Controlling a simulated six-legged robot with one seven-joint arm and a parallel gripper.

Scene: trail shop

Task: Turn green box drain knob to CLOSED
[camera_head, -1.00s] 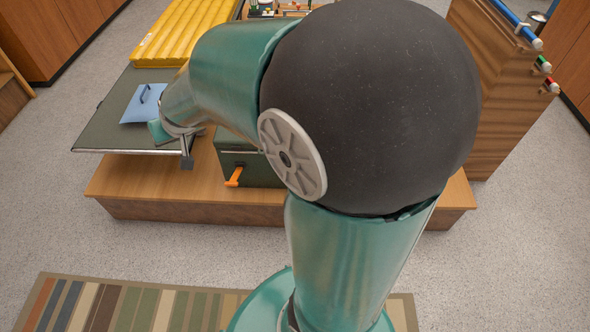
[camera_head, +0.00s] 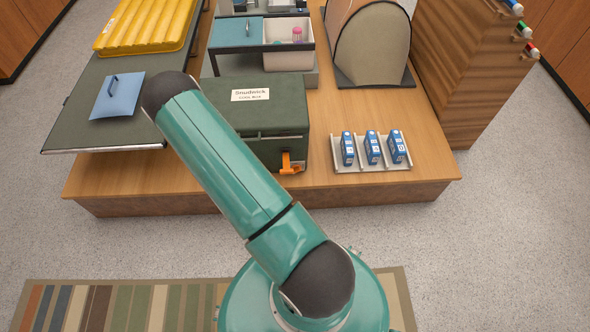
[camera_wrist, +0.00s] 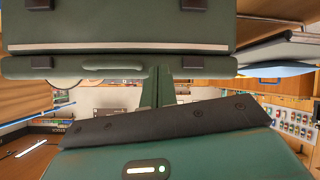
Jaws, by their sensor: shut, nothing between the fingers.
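The green box (camera_head: 270,108) stands on the low wooden platform, with a white label on its lid. Its orange drain knob (camera_head: 288,163) sticks out low on the front face. The knob's markings are too small to read. In the head view my arm covers the box's left front part, and my gripper is hidden. In the wrist view my gripper (camera_wrist: 159,76) shows narrow green fingers, shut and empty, pointing toward the green box (camera_wrist: 120,22), which fills the top of that picture. The knob does not show in the wrist view.
A blue lid (camera_head: 117,96) lies on a grey table (camera_head: 75,128) left of the box. A white tray (camera_head: 352,166) with blue packs stands to its right. A grey organiser (camera_head: 290,58) and a tan tent-like item (camera_head: 375,45) stand behind. The floor in front is clear.

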